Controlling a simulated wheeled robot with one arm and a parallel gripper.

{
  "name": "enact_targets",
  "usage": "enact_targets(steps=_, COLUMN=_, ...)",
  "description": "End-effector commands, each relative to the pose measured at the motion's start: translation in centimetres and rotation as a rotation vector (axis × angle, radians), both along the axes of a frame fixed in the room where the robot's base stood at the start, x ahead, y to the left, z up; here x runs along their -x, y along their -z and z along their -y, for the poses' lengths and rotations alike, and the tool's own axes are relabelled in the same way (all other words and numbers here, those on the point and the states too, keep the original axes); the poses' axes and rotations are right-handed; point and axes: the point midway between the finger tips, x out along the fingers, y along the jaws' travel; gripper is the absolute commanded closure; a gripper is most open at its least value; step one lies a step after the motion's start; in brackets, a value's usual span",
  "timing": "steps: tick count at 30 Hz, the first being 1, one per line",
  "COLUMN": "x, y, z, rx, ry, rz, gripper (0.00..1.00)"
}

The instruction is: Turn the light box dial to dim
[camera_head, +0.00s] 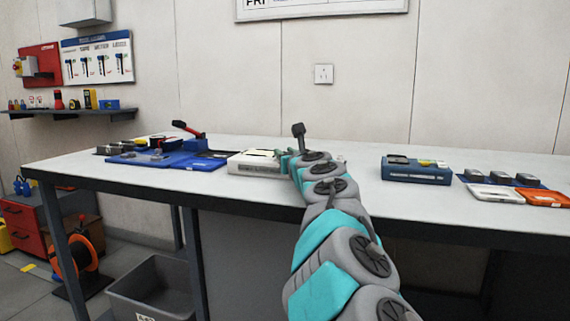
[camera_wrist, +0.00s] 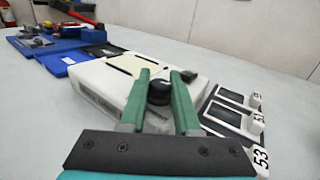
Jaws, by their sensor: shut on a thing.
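The light box (camera_head: 254,163) is a low white box on the workbench, partly hidden behind my arm. In the wrist view the white light box (camera_wrist: 110,78) lies ahead of my gripper. A round black dial (camera_wrist: 159,92) sits on its near face, between my green fingertips. My gripper (camera_wrist: 162,88) is shut on the dial, with one finger on each side. In the head view my gripper (camera_head: 284,160) is at the right end of the box, and the dial is hidden. I cannot read any dial marking.
A blue mat (camera_head: 205,163) with tools lies left of the light box. Small dark plates with numbered tags (camera_wrist: 232,115) lie close to its right. A blue case (camera_head: 416,170) and orange and white trays (camera_head: 545,198) are farther right.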

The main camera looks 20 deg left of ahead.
Motion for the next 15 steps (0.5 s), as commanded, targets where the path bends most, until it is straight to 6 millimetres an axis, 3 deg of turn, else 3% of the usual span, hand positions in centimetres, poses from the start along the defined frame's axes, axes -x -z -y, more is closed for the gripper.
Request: enact_targets(steps=15, x=-0.13, y=-0.04, z=0.12, rx=-0.002, ry=-0.342, rz=0.000, gripper=1.00)
